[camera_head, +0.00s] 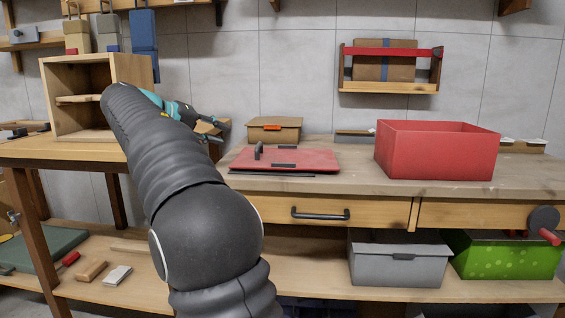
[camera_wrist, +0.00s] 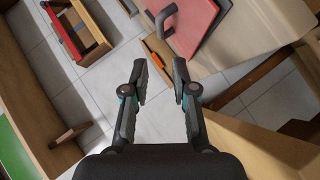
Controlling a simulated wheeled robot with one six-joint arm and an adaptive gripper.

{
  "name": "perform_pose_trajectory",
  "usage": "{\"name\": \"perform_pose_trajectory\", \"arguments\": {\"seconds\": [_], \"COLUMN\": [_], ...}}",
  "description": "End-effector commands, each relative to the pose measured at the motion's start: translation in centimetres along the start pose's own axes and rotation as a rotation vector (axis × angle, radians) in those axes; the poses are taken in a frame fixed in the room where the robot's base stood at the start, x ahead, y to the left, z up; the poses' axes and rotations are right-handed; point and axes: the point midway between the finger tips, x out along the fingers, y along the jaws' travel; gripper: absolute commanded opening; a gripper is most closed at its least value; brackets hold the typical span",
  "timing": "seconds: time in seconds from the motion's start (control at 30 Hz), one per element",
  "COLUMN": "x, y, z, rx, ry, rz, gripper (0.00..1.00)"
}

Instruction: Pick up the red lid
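The red lid (camera_head: 305,158) lies flat on the left part of the wooden workbench, with a black arched handle (camera_head: 259,151) near its left end. In the wrist view the lid (camera_wrist: 193,22) shows at the top, its handle (camera_wrist: 166,38) just beyond the fingertips. My gripper (camera_head: 220,131) is to the left of the lid and higher than the bench top. In the wrist view my gripper (camera_wrist: 160,65) is open, with nothing between its two fingers. My arm hides part of the space left of the lid in the head view.
An open red box (camera_head: 435,153) stands on the bench right of the lid. A wooden cubby (camera_head: 52,105) stands on the left table. A wall shelf (camera_head: 390,88) hangs above. Bare bench top lies between lid and red box.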

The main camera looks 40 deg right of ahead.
Motion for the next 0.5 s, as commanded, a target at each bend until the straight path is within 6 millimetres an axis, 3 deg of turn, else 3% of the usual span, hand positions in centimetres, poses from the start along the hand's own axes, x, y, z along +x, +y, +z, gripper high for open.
{"name": "perform_pose_trajectory", "arguments": {"seconds": [0.3,0.5], "x": [5.7,7.5], "y": [-0.1,0.0], "z": [0.1,0.0], "rx": [-0.001,-0.001], "ry": [-0.003,-0.001], "rz": [-0.001,-0.002], "gripper": [0.27,0.27]}}
